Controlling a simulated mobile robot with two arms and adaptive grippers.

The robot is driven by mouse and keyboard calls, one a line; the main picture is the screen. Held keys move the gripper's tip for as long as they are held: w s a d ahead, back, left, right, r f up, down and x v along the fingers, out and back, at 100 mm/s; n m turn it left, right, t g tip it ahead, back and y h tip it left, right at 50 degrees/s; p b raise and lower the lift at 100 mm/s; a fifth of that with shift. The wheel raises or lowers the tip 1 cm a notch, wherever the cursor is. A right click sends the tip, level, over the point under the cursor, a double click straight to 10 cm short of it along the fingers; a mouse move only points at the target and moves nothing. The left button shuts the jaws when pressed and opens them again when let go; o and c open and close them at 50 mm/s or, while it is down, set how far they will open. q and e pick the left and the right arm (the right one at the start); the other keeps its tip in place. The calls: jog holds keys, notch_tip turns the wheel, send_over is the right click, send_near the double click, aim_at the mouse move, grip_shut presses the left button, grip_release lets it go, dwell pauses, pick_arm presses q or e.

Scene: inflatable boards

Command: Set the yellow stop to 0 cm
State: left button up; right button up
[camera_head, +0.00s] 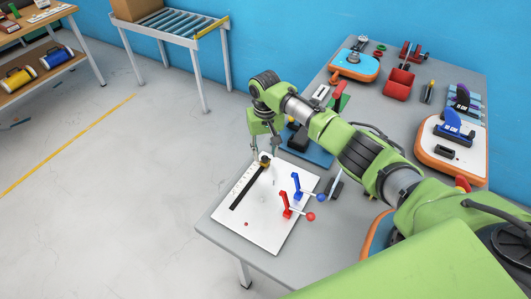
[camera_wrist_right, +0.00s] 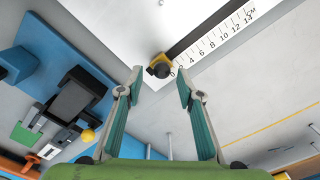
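The white board (camera_head: 265,225) lies on the grey table's near left corner, with a black slot (camera_head: 243,192) and a printed scale along it. The yellow stop (camera_wrist_right: 160,66), with a dark knob, sits at the slot's end by the 0 mark of the scale (camera_wrist_right: 213,43). In the head view the stop (camera_head: 265,161) is at the slot's far end. My right gripper (camera_wrist_right: 157,76) is open, its fingertips apart on either side of and just short of the stop, with no contact visible. It hangs over the board's far edge in the head view (camera_head: 264,150). My left gripper is out of view.
A blue lever (camera_head: 297,186) and a red lever (camera_head: 287,206) stand on the board, right of the slot. A blue board (camera_head: 308,147) with dark parts lies beyond it. A red bin (camera_head: 398,84) and orange-edged boards are farther along the table. Floor to the left is clear.

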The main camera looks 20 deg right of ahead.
notch_tip(320, 180, up, 10)
jog(key=shift+r, duration=0.25)
jog(key=shift+d, duration=0.1)
dwell(0.4)
